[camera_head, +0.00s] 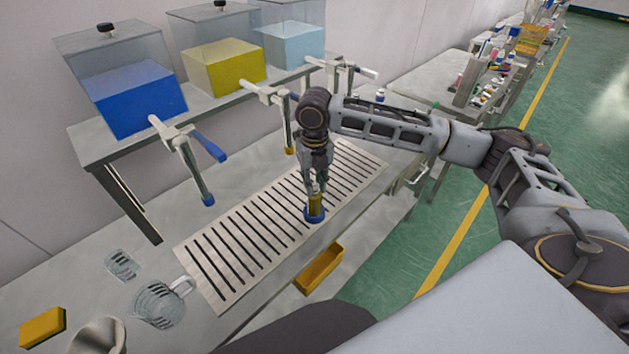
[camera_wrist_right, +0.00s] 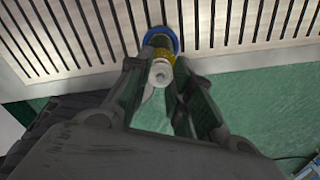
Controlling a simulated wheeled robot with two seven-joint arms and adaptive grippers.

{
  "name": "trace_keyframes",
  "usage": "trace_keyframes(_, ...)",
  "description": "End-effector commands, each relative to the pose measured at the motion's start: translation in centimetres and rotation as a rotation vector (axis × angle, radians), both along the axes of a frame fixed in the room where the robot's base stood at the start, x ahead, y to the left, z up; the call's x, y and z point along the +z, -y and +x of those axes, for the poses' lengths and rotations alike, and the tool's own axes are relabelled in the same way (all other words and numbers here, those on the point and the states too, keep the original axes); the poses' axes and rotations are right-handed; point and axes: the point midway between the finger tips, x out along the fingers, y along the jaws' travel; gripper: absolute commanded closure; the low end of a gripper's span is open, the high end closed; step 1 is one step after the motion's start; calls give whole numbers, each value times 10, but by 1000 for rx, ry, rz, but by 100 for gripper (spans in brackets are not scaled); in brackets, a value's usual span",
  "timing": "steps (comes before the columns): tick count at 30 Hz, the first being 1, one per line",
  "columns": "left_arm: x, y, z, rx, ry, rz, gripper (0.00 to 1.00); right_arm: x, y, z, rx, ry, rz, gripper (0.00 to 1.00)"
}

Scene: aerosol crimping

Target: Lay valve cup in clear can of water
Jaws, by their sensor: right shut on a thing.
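My right gripper (camera_head: 316,184) points down over the drain grate and is shut on the valve cup. In the right wrist view the valve cup (camera_wrist_right: 160,73) is a small pale round piece with a hole, between the fingertips of the gripper (camera_wrist_right: 158,82). Directly below it is a clear can (camera_head: 315,206), whose contents look yellow rather than water-clear. The can (camera_wrist_right: 162,51) stands in a blue ring (camera_head: 314,217). The valve cup is at the can's top; whether it rests on the rim, I cannot tell. My left gripper is out of view.
Tanks of blue (camera_head: 134,98), yellow (camera_head: 225,72) and pale blue liquid (camera_head: 295,47) stand on a shelf with taps hanging over the slotted grate (camera_head: 215,262). A glass jug (camera_head: 160,304), a beaker (camera_head: 122,265) and a yellow sponge (camera_head: 42,327) lie at left. An orange bin (camera_head: 319,270) sits below.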

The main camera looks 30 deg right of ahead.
Motion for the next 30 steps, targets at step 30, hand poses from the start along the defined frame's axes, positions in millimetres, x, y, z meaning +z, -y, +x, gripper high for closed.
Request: trace_keyframes(30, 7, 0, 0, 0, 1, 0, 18, 1, 0, 0, 0, 0, 0, 85)
